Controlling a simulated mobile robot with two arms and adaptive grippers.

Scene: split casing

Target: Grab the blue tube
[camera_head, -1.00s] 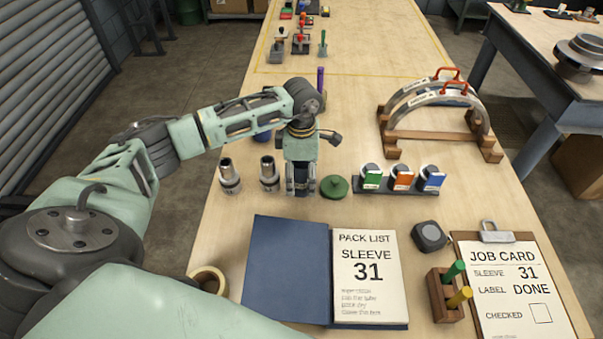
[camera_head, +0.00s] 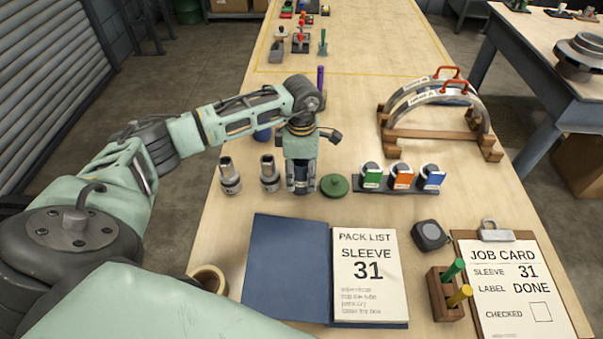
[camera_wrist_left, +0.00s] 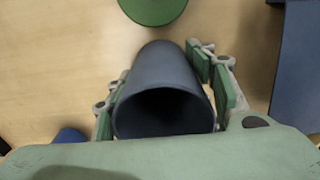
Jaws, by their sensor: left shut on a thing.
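The blue tube (camera_wrist_left: 165,88) is dark blue-grey and hollow, with its open end facing the camera in the left wrist view. My left gripper (camera_wrist_left: 167,95) has one green-padded finger on each side of it and is shut on it. In the head view my left gripper (camera_head: 301,187) points down at the table, beside a green round lid. There the fingers and wrist hide most of the tube. My right gripper is not in view.
The green lid (camera_head: 334,186) lies just right of the gripper. Two metal sockets (camera_head: 269,173) stand to its left. A rack of colored labels (camera_head: 399,184) is further right. An open book (camera_head: 287,270) lies in front. A blue object (camera_head: 262,135) is partly hidden behind my arm.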

